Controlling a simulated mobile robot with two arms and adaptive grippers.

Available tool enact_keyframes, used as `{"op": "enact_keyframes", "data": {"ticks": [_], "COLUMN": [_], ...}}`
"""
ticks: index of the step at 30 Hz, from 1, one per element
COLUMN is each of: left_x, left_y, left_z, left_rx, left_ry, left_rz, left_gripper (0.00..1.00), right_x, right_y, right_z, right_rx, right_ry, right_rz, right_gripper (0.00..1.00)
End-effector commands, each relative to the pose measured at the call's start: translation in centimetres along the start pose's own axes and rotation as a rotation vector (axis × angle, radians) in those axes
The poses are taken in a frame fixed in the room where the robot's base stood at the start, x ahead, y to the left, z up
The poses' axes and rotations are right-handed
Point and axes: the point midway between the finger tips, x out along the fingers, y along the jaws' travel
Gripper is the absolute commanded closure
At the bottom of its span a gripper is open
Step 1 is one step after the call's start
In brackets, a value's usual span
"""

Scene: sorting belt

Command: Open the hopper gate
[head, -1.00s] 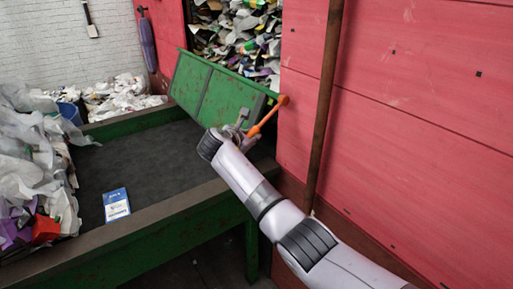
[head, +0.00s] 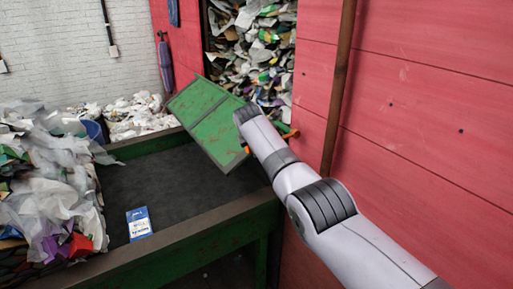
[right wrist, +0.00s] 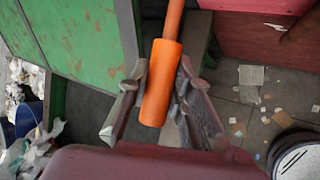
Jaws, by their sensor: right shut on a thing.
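The green hopper gate (head: 207,120) hangs tilted over the belt, swung away from the opening in the red wall. Packed waste (head: 252,45) shows in the opening above and behind it. Its orange handle (head: 290,134) is mostly hidden behind my right arm in the head view. In the right wrist view, the orange handle grip (right wrist: 161,85) lies between the fingers of my right gripper (right wrist: 163,72), which is shut on it. The green gate (right wrist: 80,35) fills the upper left there. My left gripper is in neither view.
The dark belt (head: 165,185) runs below the gate inside a green frame (head: 190,241). A blue and white packet (head: 139,223) lies on it. Mixed waste (head: 45,190) is heaped at the left. A brown pole (head: 337,95) stands against the red wall.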

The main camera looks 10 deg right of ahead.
Motion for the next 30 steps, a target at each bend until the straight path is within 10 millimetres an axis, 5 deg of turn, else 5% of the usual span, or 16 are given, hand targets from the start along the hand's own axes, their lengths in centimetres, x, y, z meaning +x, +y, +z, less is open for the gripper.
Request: {"op": "enact_keyframes", "data": {"ticks": [13,14,15,23,30], "left_x": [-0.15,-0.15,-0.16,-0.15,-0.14], "left_y": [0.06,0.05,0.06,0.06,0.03], "left_z": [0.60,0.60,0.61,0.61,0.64], "left_rx": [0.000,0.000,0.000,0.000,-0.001], "left_ry": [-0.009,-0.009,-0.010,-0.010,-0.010], "left_rz": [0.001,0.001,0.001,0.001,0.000], "left_gripper": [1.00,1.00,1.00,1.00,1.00], "right_x": [-0.48,-0.49,-0.50,-0.33,-0.19], "right_y": [0.70,0.71,0.73,0.46,0.24], "right_z": [0.45,0.46,0.47,0.37,0.26], "right_rx": [0.007,0.007,0.007,0.005,0.004], "right_ry": [0.004,0.004,0.003,0.004,0.005], "right_rz": [0.013,0.013,0.014,0.007,0.002], "right_gripper": [1.00,0.79,0.76,0.59,0.59]}}
